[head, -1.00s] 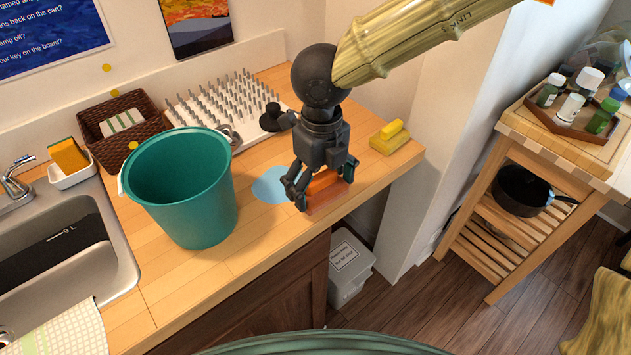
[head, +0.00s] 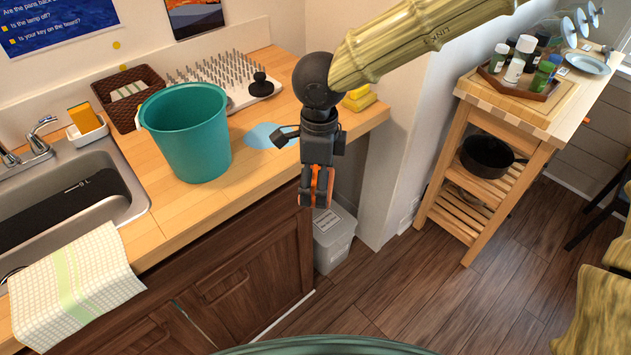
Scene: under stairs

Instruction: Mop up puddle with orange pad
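The puddle (head: 268,136) is a light blue patch on the wooden counter, right of the teal bucket (head: 189,137). Its right side is partly hidden behind my gripper. My gripper (head: 316,198) points down at the counter's front edge, in front of and to the right of the puddle.
A spiked drying rack (head: 222,75) stands behind the puddle, with a yellow sponge (head: 358,100) at the counter's right end. The sink (head: 88,195) and towel (head: 75,284) lie left. A grey bin (head: 333,238) stands below; a wooden cart (head: 487,165) stands right.

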